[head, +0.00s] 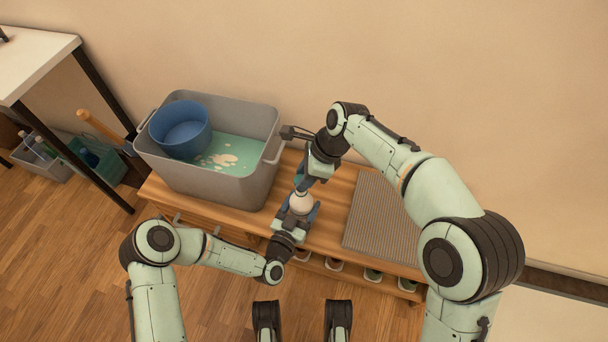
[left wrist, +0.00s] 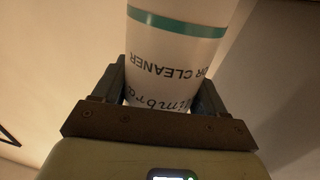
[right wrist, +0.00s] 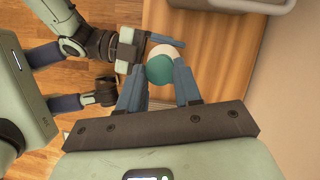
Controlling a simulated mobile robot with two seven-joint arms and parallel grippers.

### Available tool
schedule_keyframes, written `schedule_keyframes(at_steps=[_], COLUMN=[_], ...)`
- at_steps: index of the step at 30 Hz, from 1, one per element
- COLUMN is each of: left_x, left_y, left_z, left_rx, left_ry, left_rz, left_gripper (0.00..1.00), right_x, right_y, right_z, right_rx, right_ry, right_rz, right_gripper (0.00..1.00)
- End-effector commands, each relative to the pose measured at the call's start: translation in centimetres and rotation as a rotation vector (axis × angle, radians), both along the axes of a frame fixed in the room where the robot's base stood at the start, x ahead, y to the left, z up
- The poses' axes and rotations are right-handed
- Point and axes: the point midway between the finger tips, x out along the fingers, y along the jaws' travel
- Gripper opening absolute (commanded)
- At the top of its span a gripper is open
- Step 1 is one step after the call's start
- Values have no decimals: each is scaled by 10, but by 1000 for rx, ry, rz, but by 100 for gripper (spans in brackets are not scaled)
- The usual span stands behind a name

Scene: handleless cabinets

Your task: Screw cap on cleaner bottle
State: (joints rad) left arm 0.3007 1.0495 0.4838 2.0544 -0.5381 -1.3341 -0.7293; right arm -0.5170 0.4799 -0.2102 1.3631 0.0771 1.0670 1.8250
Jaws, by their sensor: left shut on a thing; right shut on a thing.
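The white cleaner bottle (head: 301,203) is held over the wooden bench in the head view. My left gripper (head: 297,212) is shut around its body. In the left wrist view the bottle (left wrist: 172,60) fills the space between the fingers, with a teal band and upside-down lettering. My right gripper (right wrist: 160,80) is shut on a round teal cap (right wrist: 160,69), seen from above over the white bottle top in the right wrist view. In the head view my right gripper (head: 302,186) mostly hides the cap. I cannot tell whether the cap's threads are engaged.
A grey tub (head: 225,188) with a blue bucket (head: 181,130) and greenish liquid stands on the wooden bench (head: 330,204), left of the grippers. A ribbed grey mat (head: 380,222) lies on the right. Shoes sit on the shelf below. The wall is close behind.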

Motion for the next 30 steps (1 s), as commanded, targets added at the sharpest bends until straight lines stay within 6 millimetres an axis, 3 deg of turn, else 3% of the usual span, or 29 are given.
schedule_keyframes(at_steps=[17, 30], left_x=[0, 0], left_y=[0, 0], left_z=[0, 0], left_rx=[0, 0], left_ry=[0, 0], left_rz=[0, 0], left_gripper=[17, 17], right_x=[0, 0], right_y=[0, 0], right_z=[-5, -23], right_rx=[0, -1], right_ry=[-1, -1], right_rz=[1, 0], right_gripper=[6, 6])
